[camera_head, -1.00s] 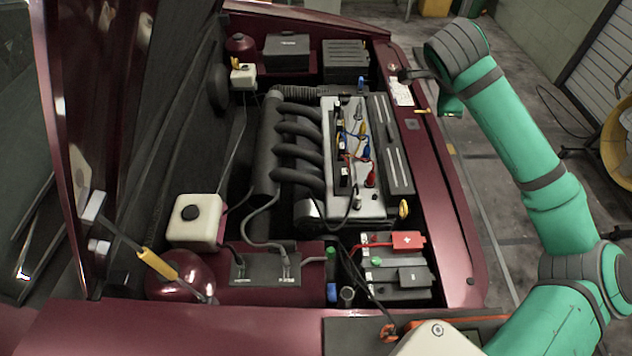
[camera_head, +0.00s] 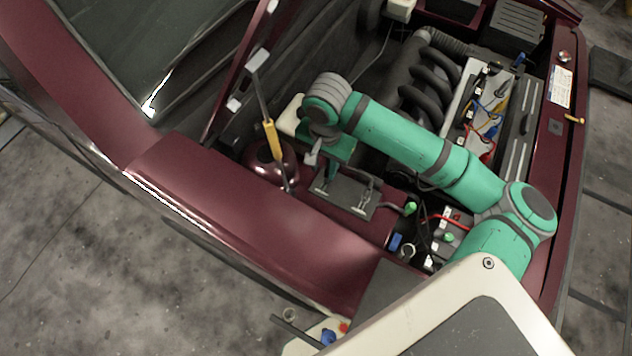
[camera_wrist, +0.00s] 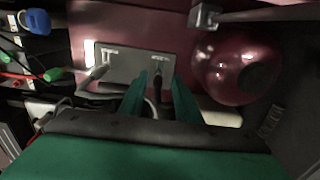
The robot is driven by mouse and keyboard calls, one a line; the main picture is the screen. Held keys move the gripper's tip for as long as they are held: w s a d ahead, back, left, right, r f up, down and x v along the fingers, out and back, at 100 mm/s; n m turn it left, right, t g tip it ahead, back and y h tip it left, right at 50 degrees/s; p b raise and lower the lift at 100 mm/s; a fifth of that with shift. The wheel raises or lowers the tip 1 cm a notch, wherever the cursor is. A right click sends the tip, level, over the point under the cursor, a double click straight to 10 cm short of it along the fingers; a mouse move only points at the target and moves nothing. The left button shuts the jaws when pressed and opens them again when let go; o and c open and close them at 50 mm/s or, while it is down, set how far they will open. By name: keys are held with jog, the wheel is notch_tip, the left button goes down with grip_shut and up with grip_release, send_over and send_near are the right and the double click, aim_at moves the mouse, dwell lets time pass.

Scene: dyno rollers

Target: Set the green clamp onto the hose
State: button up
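A small green piece (camera_head: 410,208), which may be the green clamp, sits by the end of a hose right of the black panel (camera_head: 343,193). It also shows at left in the wrist view (camera_wrist: 53,74). My gripper (camera_head: 326,165) is over the panel's left part. In the wrist view, my gripper (camera_wrist: 159,85) has its two green fingers apart, empty, with a dark hose end (camera_wrist: 157,72) on the panel showing between them. I cannot tell whether they touch it. The gripper is well apart from the green piece.
A dark red dome (camera_head: 268,160) and a prop rod with a yellow sleeve (camera_head: 271,140) stand close to my gripper. Another green piece (camera_head: 449,238) is on the battery. A blue piece (camera_head: 395,242) is near the front. The raised hood is at the left.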

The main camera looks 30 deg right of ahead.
aim_at(323, 187)
jog(key=f, duration=0.8)
jog(key=shift+s+d+f, duration=0.1)
jog(key=shift+s+d, duration=0.05)
jog(key=shift+d, duration=0.05)
jog(key=shift+a+f, duration=0.15)
jog(key=shift+f, duration=0.45)
jog(key=shift+c, duration=0.5)
